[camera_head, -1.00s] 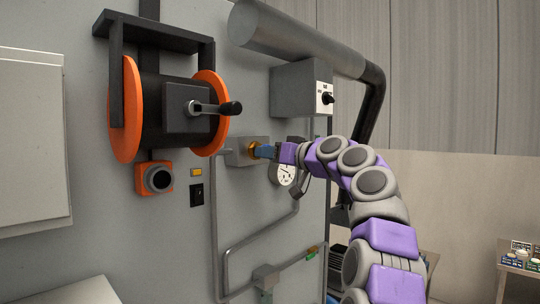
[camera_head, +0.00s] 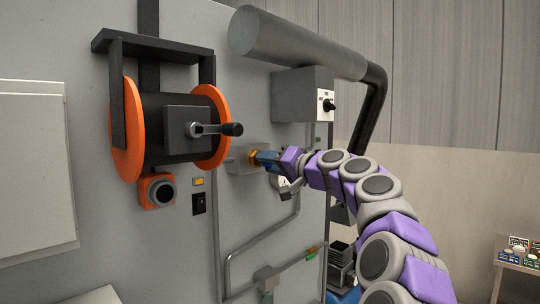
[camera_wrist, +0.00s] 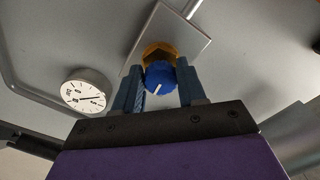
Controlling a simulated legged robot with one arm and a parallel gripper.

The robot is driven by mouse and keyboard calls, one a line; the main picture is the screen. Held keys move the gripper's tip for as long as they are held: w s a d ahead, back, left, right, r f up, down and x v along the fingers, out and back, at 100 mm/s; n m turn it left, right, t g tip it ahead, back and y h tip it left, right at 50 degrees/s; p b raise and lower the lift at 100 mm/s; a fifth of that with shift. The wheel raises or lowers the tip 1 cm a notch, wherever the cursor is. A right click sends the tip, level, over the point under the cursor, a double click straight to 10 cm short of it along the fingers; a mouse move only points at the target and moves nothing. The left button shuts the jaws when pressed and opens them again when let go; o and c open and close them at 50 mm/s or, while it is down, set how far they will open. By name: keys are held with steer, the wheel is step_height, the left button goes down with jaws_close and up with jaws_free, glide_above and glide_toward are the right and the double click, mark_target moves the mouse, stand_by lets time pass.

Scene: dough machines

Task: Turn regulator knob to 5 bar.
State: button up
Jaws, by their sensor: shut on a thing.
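The regulator knob (camera_wrist: 160,78) is blue with a white pointer line and sits on a brass fitting (camera_wrist: 158,52) in the wrist view. My gripper (camera_wrist: 161,88) has a blue-grey finger on each side of the knob and is shut on it. In the head view my gripper (camera_head: 262,159) reaches the brass fitting (camera_head: 252,157) on the grey regulator block (camera_head: 238,163), and the knob is hidden by the fingers. The pressure gauge (camera_wrist: 86,91) has a white round dial with a dark needle; its numbers are too small to read surely. In the head view the gauge (camera_head: 281,189) is partly covered by my arm.
An orange-flanged reel with a crank handle (camera_head: 218,129) juts out at upper left of the gripper. A grey switch box (camera_head: 301,94) and a thick pipe (camera_head: 290,39) are above. A thin pipe (camera_head: 262,239) runs below along the panel.

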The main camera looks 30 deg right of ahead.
steer(key=shift+m+p, duration=0.8)
steer(key=shift+m, duration=0.2)
steer(key=shift+f, duration=0.1)
steer(key=o, duration=1.1)
steer(key=shift+w+d, duration=0.1)
steer(key=shift+d, duration=0.15)
steer(key=shift+c, duration=0.2)
steer(key=shift+s, duration=0.2)
